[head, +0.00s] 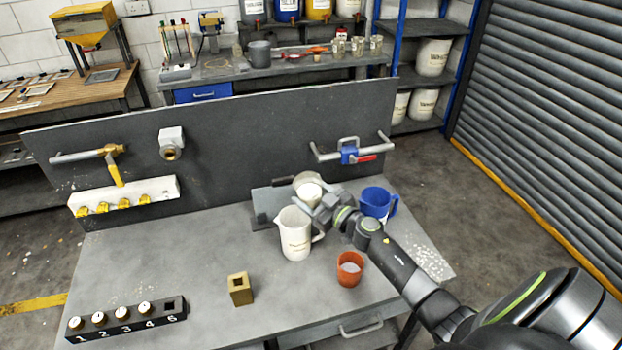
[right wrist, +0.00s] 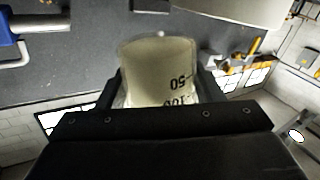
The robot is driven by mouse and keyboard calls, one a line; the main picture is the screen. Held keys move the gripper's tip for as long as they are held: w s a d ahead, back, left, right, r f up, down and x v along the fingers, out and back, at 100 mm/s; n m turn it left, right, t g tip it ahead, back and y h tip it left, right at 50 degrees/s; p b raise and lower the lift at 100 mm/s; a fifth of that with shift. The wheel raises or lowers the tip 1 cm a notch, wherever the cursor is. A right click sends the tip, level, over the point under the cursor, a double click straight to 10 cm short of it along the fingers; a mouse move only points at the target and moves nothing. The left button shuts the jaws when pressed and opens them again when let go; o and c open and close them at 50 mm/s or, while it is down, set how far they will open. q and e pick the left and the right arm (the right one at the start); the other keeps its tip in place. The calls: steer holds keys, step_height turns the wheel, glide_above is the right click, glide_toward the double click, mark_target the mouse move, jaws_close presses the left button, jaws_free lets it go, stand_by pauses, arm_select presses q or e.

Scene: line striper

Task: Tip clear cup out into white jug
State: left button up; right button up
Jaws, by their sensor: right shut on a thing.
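The clear cup (head: 308,182) has pale contents and is held just behind and above the white jug, near its rim. My right gripper (head: 322,203) is shut on it. In the right wrist view the clear cup (right wrist: 158,72), with its dark volume marks, sits between the two fingers; how far it is tilted I cannot tell. The white jug (head: 295,243) stands upright on the grey table, its handle to the right. A pale rounded surface, probably the jug (right wrist: 235,8), shows at the top of the wrist view. My left gripper is not in view.
A blue jug (head: 377,201) stands right of my right gripper, and an orange cup (head: 349,270) in front. A brass block (head: 240,290) and a numbered rack (head: 125,321) are at the front left. An upright dark panel (head: 240,130) with fittings bounds the back. The left-middle table is clear.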

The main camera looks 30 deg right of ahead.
steer(key=shift+w+d+h, duration=0.15)
steer(key=shift+w+h, duration=0.15)
steer(key=shift+w, duration=0.05)
steer(key=shift+w+f, duration=0.1)
steer(key=shift+w, duration=0.2)
steer(key=shift+d+f, duration=0.1)
steer(key=shift+f, duration=0.05)
steer(key=shift+d+f+n+b, duration=0.1)
steer(key=shift+d+n+b, duration=0.1)
steer(key=shift+n+b, duration=0.3)
steer(key=shift+d+n+b, duration=0.2)
steer(key=shift+n+b, duration=0.55)
steer(key=shift+b, duration=0.05)
steer(key=shift+d+n+b, duration=0.2)
steer(key=shift+n+b, duration=0.55)
steer(key=shift+w+d+f+n+b, duration=0.1)
steer(key=shift+d+n+b, duration=0.05)
steer(key=shift+n+b, duration=1.25)
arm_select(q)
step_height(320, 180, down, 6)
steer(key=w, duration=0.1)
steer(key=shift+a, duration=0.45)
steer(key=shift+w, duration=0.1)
